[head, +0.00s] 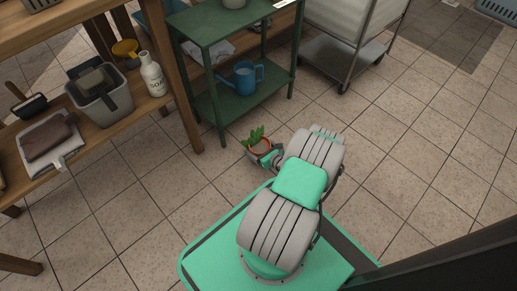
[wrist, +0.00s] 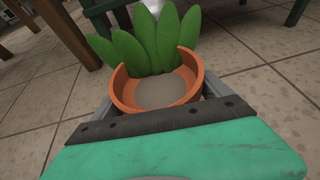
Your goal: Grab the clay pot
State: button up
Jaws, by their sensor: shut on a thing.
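The clay pot (wrist: 124,92) is an orange pot with grey soil and thick green leaves. In the wrist view it sits between the fingers of my gripper (wrist: 158,103), which is shut on it, one finger at each side. In the head view the clay pot (head: 261,146) shows small at the end of my arm, in front of the green shelf. My gripper (head: 266,153) is partly hidden there by my arm. Whether the pot touches the floor cannot be told.
A green shelf (head: 229,108) with a blue watering can (head: 244,77) stands just behind. A wooden rack (head: 95,122) with a soap bottle (head: 152,75) and a grey bin (head: 101,97) is at the left. A metal cart (head: 345,57) stands at the back right. The tiled floor at right is clear.

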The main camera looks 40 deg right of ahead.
jog(key=c, duration=1.1)
jog(key=shift+d+r, duration=0.1)
jog(key=shift+r, duration=0.05)
jog(key=shift+c, duration=0.2)
